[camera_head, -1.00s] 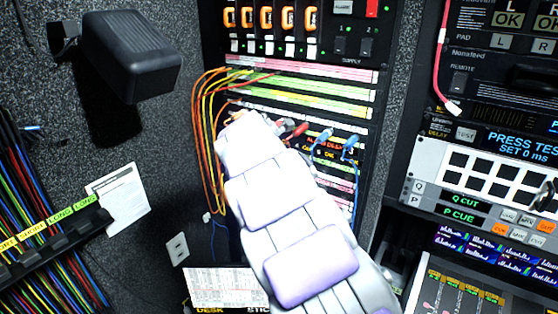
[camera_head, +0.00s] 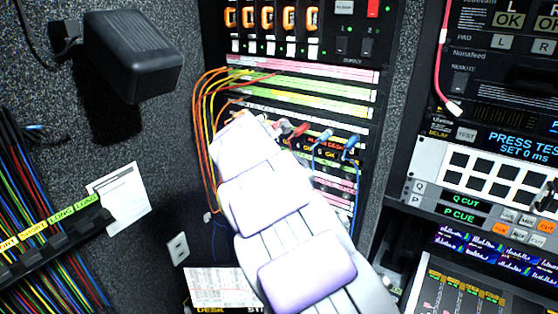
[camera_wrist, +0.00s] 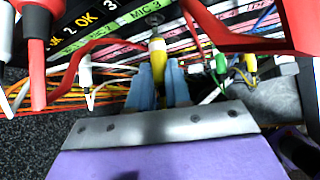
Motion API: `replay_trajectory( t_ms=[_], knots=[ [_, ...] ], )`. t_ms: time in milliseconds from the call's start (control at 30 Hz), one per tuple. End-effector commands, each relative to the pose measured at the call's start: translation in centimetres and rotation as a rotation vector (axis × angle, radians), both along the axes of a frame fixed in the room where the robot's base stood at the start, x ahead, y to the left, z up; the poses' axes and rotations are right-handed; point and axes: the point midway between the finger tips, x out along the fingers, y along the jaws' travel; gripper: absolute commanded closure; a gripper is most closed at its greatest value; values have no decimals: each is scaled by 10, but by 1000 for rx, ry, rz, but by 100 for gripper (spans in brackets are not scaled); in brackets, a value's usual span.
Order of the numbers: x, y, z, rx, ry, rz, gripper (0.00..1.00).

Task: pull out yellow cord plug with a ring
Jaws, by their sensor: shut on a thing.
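In the wrist view my gripper (camera_wrist: 159,82) has two blue fingers shut around the yellow cord plug (camera_wrist: 157,62). The plug's yellow body shows between and beyond the fingers. Its far end narrows to a pale tip near a round grey jack (camera_wrist: 154,20) below the "MIC 3" label (camera_wrist: 147,14). I cannot tell whether the tip is still inside the jack. In the head view my white arm covers the gripper and the plug.
In the wrist view, red plugs (camera_wrist: 38,70) and cords hang close on both sides, with a white plug (camera_wrist: 86,72) and a green plug (camera_wrist: 221,66) nearby. In the head view, blue plugs (camera_head: 351,146) sit right of my arm, and orange cords (camera_head: 203,130) loop left.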

Motion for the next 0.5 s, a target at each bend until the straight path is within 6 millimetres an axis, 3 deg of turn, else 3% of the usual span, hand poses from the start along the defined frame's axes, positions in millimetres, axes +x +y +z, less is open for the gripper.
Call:
replay_trajectory(
  t_ms=[500],
  knots=[
    [-6, 3, 1, 0, -1, -1, 100]
  ],
)
